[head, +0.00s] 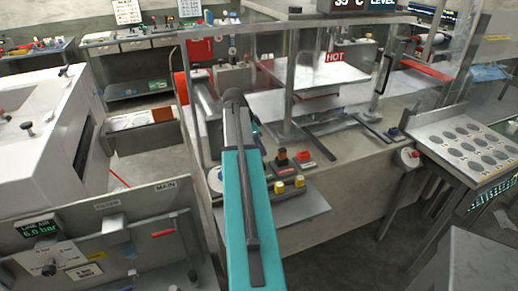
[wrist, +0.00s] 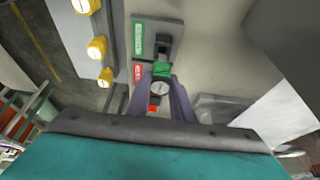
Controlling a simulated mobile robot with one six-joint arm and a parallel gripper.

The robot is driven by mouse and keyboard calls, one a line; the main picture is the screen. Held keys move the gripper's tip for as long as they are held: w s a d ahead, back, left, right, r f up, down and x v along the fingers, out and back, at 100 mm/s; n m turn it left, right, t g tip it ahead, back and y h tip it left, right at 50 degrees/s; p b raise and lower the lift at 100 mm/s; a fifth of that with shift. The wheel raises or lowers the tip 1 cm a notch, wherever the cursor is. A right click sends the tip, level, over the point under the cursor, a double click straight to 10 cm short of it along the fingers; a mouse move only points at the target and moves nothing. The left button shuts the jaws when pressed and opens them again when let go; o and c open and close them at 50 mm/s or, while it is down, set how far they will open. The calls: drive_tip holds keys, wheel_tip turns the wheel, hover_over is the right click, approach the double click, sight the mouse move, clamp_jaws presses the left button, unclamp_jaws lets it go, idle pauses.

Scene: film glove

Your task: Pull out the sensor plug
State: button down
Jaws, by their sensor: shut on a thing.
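In the wrist view my gripper (wrist: 161,77) reaches toward a grey panel, with a purplish finger on each side. It is shut on a small green block (wrist: 161,69), which looks like the sensor plug. The block sits close to a dark socket piece (wrist: 164,43) on a grey plate with a green label (wrist: 139,39); I cannot tell whether it is still seated. In the head view my own teal arm hides the gripper and the plug.
Yellow knobs (wrist: 97,47) stand left of the plate, and a red label (wrist: 138,72) is just below it.

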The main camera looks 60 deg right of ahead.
drive_tip(key=shift+r, duration=0.5)
drive_tip(key=shift+s+r+p, duration=0.1)
drive_tip(key=shift+r+p, duration=0.85)
drive_tip(key=shift+r, duration=0.5)
